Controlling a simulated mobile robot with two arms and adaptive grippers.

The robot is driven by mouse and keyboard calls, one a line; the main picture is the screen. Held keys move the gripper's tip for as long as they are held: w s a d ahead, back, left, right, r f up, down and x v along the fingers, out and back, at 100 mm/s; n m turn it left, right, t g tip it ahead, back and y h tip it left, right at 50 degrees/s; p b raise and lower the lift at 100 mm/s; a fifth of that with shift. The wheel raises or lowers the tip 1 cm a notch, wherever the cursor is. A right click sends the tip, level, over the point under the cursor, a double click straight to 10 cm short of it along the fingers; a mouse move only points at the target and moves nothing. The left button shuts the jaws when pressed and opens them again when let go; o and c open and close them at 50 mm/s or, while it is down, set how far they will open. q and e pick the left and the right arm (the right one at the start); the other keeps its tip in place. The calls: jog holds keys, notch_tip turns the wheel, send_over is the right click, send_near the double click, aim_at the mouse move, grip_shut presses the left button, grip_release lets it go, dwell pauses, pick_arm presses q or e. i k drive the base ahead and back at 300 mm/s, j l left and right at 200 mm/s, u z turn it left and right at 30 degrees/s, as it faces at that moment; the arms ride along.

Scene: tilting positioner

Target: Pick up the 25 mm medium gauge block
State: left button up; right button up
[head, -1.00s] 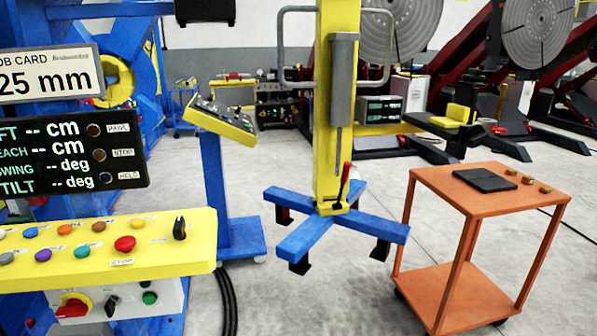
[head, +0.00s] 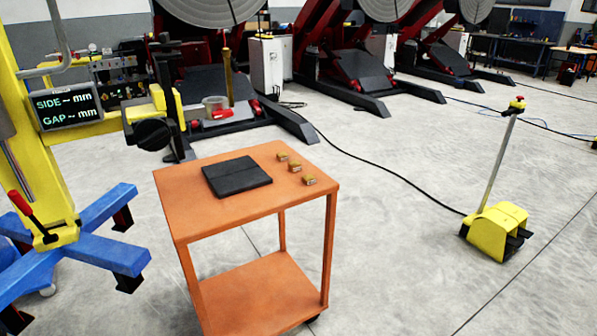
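Three small brass-coloured gauge blocks sit in a row along the right side of the orange cart's top: a far block (head: 282,157), a middle block (head: 295,166) and a near block (head: 309,180). They look alike and any size marks are too small to read. The orange cart (head: 190,218) stands in the middle of the head view, with a flat black pad (head: 237,177) left of the blocks. Neither of my grippers shows in the head view.
A yellow column with blue feet (head: 105,251) stands left of the cart, its display (head: 68,106) and black knob (head: 152,134) near the cart's back corner. A yellow foot pedal (head: 496,229) with a post stands at right.

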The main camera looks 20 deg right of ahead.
aim_at(282, 155)
jog(key=i+l, duration=0.2)
jog(key=l, duration=0.15)
jog(key=i+l, duration=0.2)
jog(key=l, duration=0.2)
jog(key=i+l+z, duration=0.1)
jog(key=l, duration=0.25)
jog(key=i+l, duration=0.35)
